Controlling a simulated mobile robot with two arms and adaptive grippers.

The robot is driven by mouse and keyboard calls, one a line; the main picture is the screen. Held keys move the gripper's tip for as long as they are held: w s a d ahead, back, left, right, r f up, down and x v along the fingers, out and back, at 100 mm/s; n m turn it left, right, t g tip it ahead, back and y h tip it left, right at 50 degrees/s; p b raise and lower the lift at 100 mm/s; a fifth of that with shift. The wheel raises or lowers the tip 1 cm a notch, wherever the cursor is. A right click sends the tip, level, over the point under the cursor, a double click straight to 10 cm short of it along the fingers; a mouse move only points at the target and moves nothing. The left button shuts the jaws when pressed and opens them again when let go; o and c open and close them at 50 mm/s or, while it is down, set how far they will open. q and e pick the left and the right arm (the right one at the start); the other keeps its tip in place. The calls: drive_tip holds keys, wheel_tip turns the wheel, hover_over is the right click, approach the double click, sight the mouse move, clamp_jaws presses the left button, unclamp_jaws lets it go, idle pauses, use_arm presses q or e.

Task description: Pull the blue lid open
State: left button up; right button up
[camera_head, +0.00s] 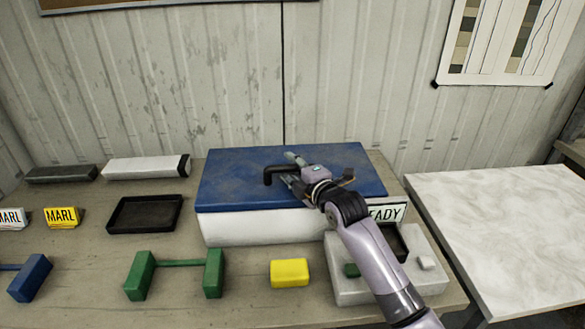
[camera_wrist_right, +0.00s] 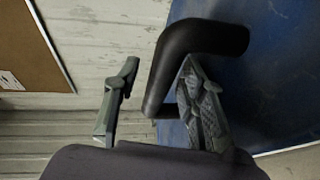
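The blue lid (camera_head: 240,185) lies flat and shut on a white box (camera_head: 255,228) in the middle of the wooden bench. A black bar handle (camera_head: 268,175) stands on the lid, and the right wrist view shows it large (camera_wrist_right: 195,42). My right gripper (camera_head: 288,168) is over the lid at the handle. In the right wrist view its fingers (camera_wrist_right: 159,64) are apart, with part of the handle between them, closer to the right-hand finger. Whether that finger touches the handle I cannot tell. My left gripper is not in view.
A black tray (camera_head: 146,214), a yellow MARL block (camera_head: 62,217), green blocks joined by a bar (camera_head: 180,263) and a yellow block (camera_head: 290,273) stand on the bench. A grey tray (camera_head: 350,291) is under my right arm. A pale table (camera_head: 505,220) is at right.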

drive_tip(key=shift+c, duration=0.6)
clamp_jaws()
